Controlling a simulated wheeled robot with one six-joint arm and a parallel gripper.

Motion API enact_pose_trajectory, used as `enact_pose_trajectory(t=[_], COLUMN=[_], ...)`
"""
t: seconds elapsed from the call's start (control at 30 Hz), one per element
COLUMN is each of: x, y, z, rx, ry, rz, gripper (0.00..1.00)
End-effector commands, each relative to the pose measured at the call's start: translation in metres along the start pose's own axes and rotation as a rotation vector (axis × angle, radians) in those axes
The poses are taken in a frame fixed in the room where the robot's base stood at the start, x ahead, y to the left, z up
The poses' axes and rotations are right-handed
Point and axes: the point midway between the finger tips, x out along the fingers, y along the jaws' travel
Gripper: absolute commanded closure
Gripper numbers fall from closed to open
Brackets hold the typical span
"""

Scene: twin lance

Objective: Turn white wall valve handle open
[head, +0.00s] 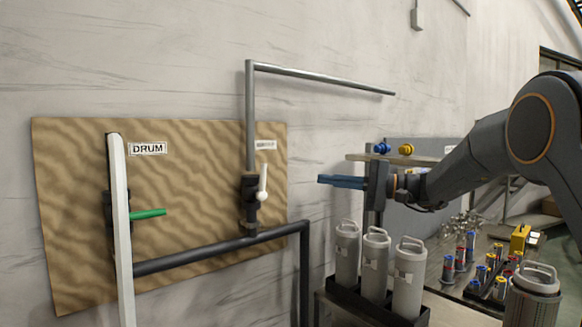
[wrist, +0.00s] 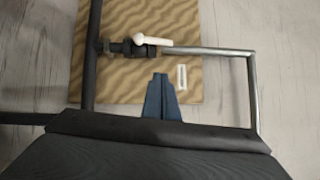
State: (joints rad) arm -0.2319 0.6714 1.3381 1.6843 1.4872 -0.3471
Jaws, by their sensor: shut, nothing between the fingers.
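The white valve handle (head: 263,182) is on the pipe at the right part of the wooden wall board (head: 75,250). It stands nearly upright, roughly along the vertical pipe, with a white knob at its lower end. In the wrist view the white handle (wrist: 150,41) lies along the grey pipe, slightly tilted from it. My gripper (head: 320,180) is shut and empty, to the right of the handle and apart from it. In the wrist view its blue fingers (wrist: 160,77) are together, below the handle in the picture.
A green handle (head: 148,214) sits on another valve beside the DRUM label (head: 148,149), behind a white vertical pipe (head: 121,230). A grey pipe (head: 250,110) rises and bends right above my gripper. Several grey canisters (head: 376,263) stand in a black tray below my gripper.

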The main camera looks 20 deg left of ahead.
Motion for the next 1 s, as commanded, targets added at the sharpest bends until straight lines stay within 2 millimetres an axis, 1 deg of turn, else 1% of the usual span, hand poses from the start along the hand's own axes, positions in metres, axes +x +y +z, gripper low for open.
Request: enact_pose_trajectory(t=[0.17, 0.5, 0.6, 0.7, 0.8, 1.0], x=[0.020, 0.087, 0.104, 0.112, 0.119, 0.126], y=[-0.002, -0.003, -0.003, -0.003, -0.003, -0.001], z=[0.001, 0.002, 0.004, 0.015, 0.021, 0.028], rx=[0.000, 0.001, 0.001, 0.001, 0.000, 0.000], ry=[-0.002, -0.003, -0.002, -0.002, -0.001, 0.001], rz=[-0.001, 0.000, -0.001, 0.000, 0.000, 0.000], gripper=[1.00, 1.00, 1.00, 1.00, 1.00, 1.00])
